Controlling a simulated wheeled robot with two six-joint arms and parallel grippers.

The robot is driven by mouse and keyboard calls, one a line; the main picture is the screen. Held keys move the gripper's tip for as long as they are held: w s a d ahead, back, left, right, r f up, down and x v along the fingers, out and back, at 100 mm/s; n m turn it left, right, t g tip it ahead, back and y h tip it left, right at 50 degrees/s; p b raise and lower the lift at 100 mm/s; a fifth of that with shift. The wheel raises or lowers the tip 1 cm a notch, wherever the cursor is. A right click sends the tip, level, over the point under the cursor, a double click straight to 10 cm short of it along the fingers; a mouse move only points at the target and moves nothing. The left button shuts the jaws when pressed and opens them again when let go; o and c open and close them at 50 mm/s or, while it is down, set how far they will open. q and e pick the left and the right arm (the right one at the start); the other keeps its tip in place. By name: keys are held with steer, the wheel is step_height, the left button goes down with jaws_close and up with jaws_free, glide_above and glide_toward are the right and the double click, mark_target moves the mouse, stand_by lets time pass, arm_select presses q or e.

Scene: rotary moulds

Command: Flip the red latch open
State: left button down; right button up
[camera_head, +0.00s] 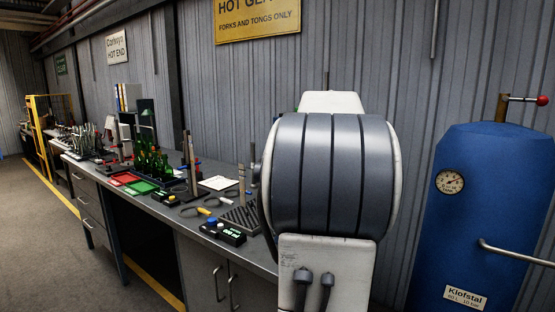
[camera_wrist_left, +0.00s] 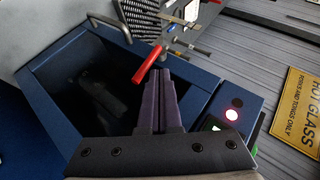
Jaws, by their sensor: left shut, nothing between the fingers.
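The red latch (camera_wrist_left: 150,62) shows in the left wrist view as a slim red lever, slanted, just beyond my left gripper's fingertips. Its upper end meets a metal rod or bracket. My left gripper (camera_wrist_left: 164,74) is shut and empty, with the tips very close to the lever; I cannot tell whether they touch it. Neither gripper shows in the head view. The latch cannot be made out for certain there.
In the head view, a workbench (camera_head: 160,209) crowded with tools and bottles runs left; a blue tank (camera_head: 480,220) stands right.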

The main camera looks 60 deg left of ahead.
arm_select(q)
steer(key=a+r+v, duration=0.1)
steer(key=v, duration=1)
steer(key=shift+s+d+r, duration=0.15)
steer(key=shift+d+r, duration=0.05)
steer(key=shift+r, duration=0.1)
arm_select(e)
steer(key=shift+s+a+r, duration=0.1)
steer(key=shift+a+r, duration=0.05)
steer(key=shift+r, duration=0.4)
